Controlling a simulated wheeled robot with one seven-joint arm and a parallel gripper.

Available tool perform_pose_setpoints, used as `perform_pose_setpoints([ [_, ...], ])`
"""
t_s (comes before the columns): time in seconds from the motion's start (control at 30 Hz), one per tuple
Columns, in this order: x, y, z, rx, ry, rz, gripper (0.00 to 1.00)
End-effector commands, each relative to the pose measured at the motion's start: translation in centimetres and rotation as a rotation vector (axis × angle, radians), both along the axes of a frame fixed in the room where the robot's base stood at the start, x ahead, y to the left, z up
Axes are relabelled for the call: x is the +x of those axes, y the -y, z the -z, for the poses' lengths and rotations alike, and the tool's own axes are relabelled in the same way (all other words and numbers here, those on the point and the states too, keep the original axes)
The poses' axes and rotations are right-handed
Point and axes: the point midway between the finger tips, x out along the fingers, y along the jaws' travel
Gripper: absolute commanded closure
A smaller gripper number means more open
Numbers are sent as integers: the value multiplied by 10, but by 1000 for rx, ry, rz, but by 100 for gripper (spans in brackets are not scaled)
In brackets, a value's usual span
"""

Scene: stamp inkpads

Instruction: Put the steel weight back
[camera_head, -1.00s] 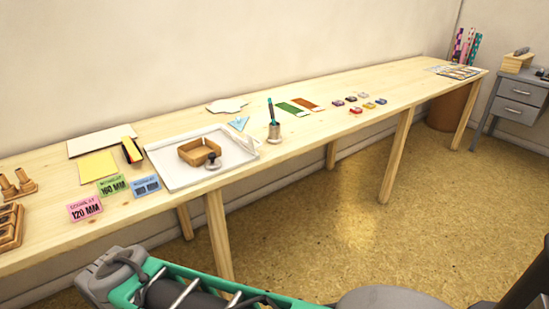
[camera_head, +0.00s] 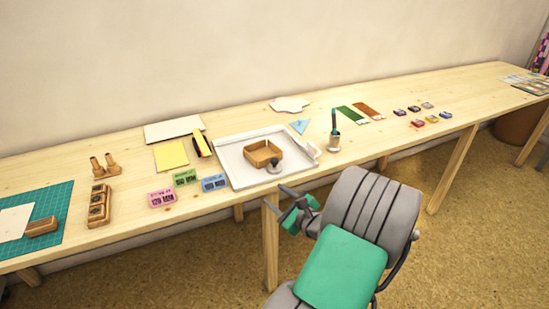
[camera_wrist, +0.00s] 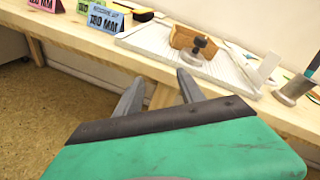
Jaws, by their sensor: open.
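A small knobbed piece with a grey base, which looks like the steel weight (camera_head: 273,166), stands in the white tray (camera_head: 238,180) at the front of the tan wooden block frame (camera_head: 263,147). In the wrist view the weight (camera_wrist: 195,54) shows a black knob, upright, close to the frame (camera_wrist: 180,37). My gripper (camera_head: 297,207) is open and empty, in front of the table edge and below the tray. In the wrist view its two fingers (camera_wrist: 160,88) are apart, with the table edge beyond them. Nothing is between the fingers.
A metal cup with a teal pen (camera_head: 334,142) stands right of the tray. Pink (camera_head: 162,198), green (camera_head: 185,178) and blue (camera_head: 214,183) label blocks stand left. Several inkpads (camera_head: 418,115) lie further right. The table's front edge lies between my gripper and the tray.

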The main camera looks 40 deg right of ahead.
Motion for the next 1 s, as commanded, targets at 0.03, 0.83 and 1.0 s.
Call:
perform_pose_setpoints([
  [0.03,-4,14,-13,102,68,67,54],
  [0.83,70,60,-53,492,305,210,54],
  [1.0,70,61,-53,493,303,212,54],
])
